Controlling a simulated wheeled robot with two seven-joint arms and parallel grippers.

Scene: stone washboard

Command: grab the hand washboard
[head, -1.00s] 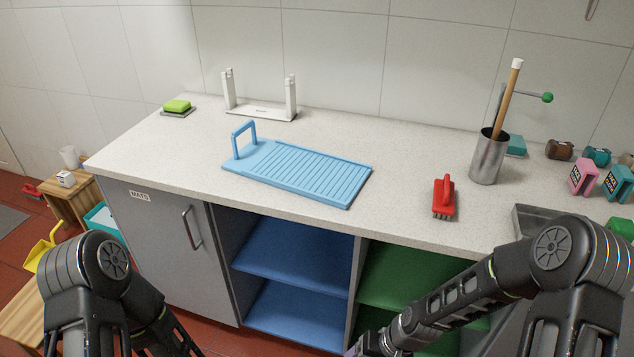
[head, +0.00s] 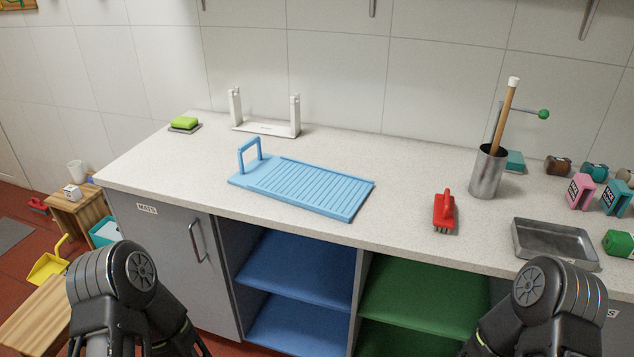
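The hand washboard (head: 307,184) is light blue with a ribbed face and lies flat on the pale speckled counter (head: 404,164), left of the middle. Its upright loop handle (head: 249,154) stands at its left end. Both of my arms show only as dark links at the bottom left and bottom right, below and in front of the counter. My grippers are outside the head view, and nothing touches the washboard.
A red brush (head: 444,211) and a metal tray (head: 555,243) lie right of the washboard. A white stand (head: 267,127) is behind it. A metal cylinder (head: 488,172) holds a wooden stick. Open blue shelves (head: 296,275) are below the counter. The counter around the washboard is clear.

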